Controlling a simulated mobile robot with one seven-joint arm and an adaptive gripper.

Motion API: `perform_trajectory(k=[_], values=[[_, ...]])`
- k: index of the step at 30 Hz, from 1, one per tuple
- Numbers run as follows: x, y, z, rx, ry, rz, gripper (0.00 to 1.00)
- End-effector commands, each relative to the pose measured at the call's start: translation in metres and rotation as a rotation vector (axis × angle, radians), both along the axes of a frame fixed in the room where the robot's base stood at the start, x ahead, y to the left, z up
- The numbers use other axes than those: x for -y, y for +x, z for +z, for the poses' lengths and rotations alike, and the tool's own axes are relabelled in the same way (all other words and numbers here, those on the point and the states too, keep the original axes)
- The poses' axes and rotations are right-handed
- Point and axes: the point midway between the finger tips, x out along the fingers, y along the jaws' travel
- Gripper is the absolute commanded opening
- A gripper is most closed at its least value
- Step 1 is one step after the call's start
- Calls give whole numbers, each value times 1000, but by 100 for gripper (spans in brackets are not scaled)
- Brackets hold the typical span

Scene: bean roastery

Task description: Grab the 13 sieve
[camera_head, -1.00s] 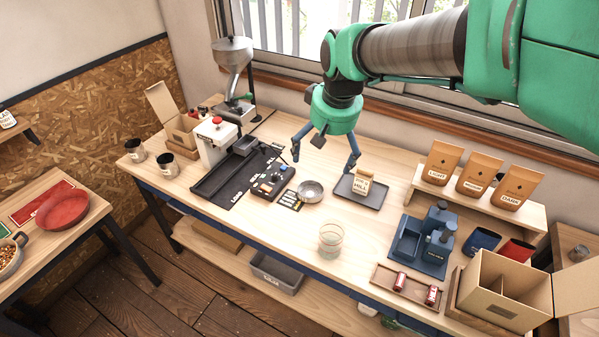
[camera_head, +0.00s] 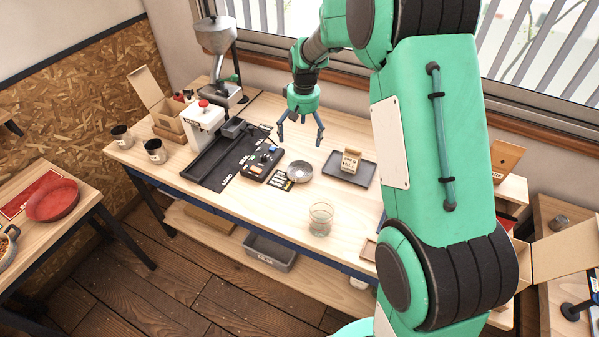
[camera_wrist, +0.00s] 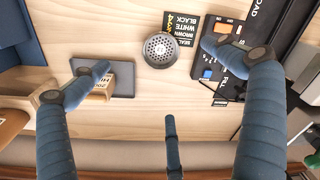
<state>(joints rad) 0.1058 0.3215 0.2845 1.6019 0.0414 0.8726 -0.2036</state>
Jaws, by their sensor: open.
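A round metal dish with a perforated bottom (camera_head: 299,171), which looks like a sieve, sits on the wooden bench. It also shows in the wrist view (camera_wrist: 160,50), near the top middle. No number 13 is legible on it. My gripper (camera_head: 301,138) is open and empty, fingers pointing down, above the bench and behind the dish in the head view. In the wrist view my spread fingers (camera_wrist: 160,85) are apart from the dish, which appears beyond them between the two upper fingertips.
A grey tray (camera_head: 338,176) holding a small labelled box (camera_head: 350,161) lies right of the dish. A black control box (camera_head: 262,163) and a dark mat (camera_head: 215,170) lie left. A glass cup (camera_head: 320,219) stands in front. My arm hides much of the bench's right side.

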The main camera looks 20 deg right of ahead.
Motion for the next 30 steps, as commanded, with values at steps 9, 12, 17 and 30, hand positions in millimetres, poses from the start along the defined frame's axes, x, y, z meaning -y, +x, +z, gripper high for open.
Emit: perform_trajectory(k=[9, 12, 17, 30], values=[[14, 35, -74, -56, 9, 9, 100], [16, 39, -86, -64, 11, 10, 100], [17, 42, -92, -67, 12, 11, 100], [16, 41, -98, -69, 12, 12, 100]])
